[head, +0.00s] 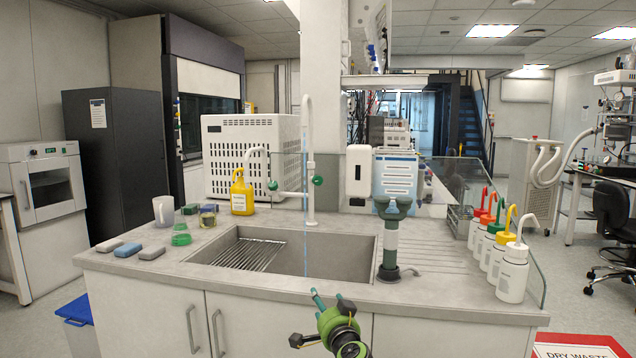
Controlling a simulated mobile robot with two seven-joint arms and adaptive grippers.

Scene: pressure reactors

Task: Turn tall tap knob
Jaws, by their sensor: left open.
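The tall white tap (309,150) stands behind the sink (345,243), with a hooked top. A green knob (318,181) sits on the right side of its column. A second green knob (272,185) sits to the left, by a lower curved spout. A thin bluish vertical streak, perhaps water, runs below the tall tap's hook into the sink. My left gripper (330,298) is at the bottom centre, in front of the counter's front edge, open and empty. It is well below and apart from both knobs. My right gripper is out of view.
Several wash bottles (513,270) line the right side. A yellow bottle (242,193), a mug (163,209) and sponges (152,252) are at the left. The space above the sink is mostly free.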

